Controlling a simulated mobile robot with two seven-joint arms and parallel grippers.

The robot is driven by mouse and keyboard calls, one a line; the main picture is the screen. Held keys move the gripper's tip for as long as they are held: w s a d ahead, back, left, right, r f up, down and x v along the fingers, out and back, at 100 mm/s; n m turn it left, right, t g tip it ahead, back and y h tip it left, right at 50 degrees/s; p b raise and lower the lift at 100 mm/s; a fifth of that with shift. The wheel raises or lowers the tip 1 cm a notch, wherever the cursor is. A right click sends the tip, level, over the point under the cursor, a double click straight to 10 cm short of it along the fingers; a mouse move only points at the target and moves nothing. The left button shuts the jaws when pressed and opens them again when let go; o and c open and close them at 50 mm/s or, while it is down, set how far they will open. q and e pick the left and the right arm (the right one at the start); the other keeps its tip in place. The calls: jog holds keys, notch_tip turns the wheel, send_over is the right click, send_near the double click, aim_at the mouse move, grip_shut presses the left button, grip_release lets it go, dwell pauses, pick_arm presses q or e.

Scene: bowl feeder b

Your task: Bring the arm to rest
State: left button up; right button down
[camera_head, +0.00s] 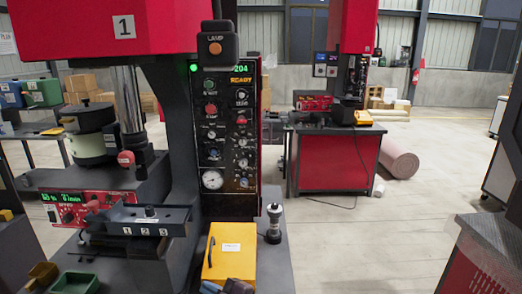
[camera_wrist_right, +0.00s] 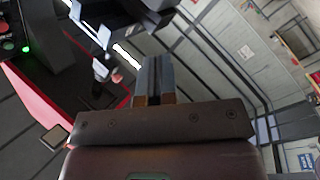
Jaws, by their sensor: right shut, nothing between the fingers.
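My right gripper (camera_head: 211,287) shows only in part at the bottom edge of the head view, in front of a yellow box (camera_head: 229,252). Whether it touches the box cannot be told. In the right wrist view its two blue-grey fingers (camera_wrist_right: 152,65) lie together, shut with nothing between them. Beyond them are tilted dark machine parts and pale wall panels. My left gripper is in neither view.
A red and black press with a control panel (camera_head: 227,135) stands close ahead. Open floor (camera_head: 370,240) lies to the right, before a dark cabinet (camera_head: 485,255).

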jog(key=s+d+f+m+t+h, duration=0.2)
jog(key=d+f+m+t+h, duration=0.1)
jog(key=d+m, duration=0.3)
jog(key=s+d+f+m+t+h, duration=0.1)
jog(key=d+f+m+t+h, duration=0.25)
jog(key=d, duration=0.35)
jog(key=s+d+f+m+g+h, duration=0.1)
jog(key=s+d+f+m+h, duration=0.2)
jog(key=s+d, duration=0.3)
jog(key=s+d+f+m+g+h, duration=0.1)
jog(key=s+d+f+m+h, duration=0.2)
jog(key=s+d, duration=0.4)
jog(key=s+d+f+m+g+h, duration=0.2)
jog(key=s+d, duration=0.4)
jog(key=d, duration=0.7)
jog(key=shift+s+d+f+m+h, duration=0.4)
jog(key=shift+f+m+h, duration=0.15)
jog(key=shift+m+h, duration=0.45)
